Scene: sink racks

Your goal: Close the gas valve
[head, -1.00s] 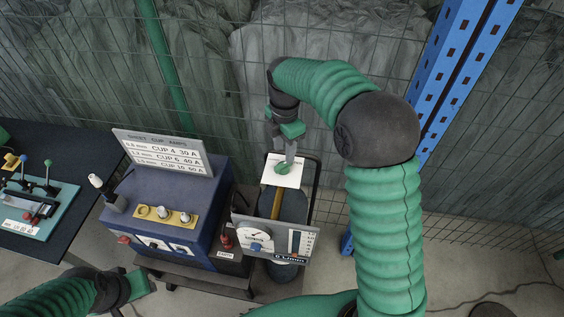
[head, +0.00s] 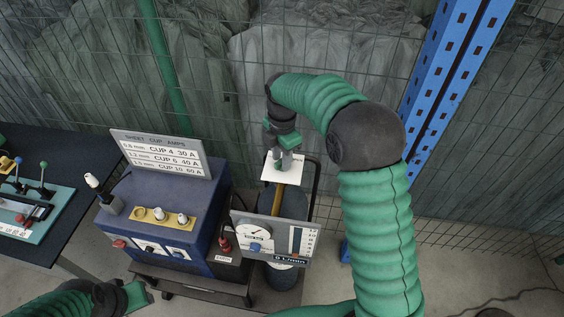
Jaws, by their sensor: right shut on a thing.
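The gas cylinder (head: 284,203) stands behind the regulator panel (head: 273,240), with a white card (head: 270,174) at its top. The green valve knob sits at that card and is now mostly hidden by my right gripper (head: 284,163). My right gripper points down from above and is shut on the valve knob. The panel has a round gauge (head: 255,233), a blue knob (head: 255,247) and a readout (head: 290,260) that seems to read 0 l/min. My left gripper (head: 140,296) is low at the left, away from the cylinder; its fingers are unclear.
A blue welding machine (head: 165,215) with a cup-amps sign (head: 160,152) stands left of the cylinder on a cart (head: 190,284). A dark table (head: 75,218) with a teal fixture (head: 38,212) is farther left. A mesh fence and blue post (head: 438,105) stand behind.

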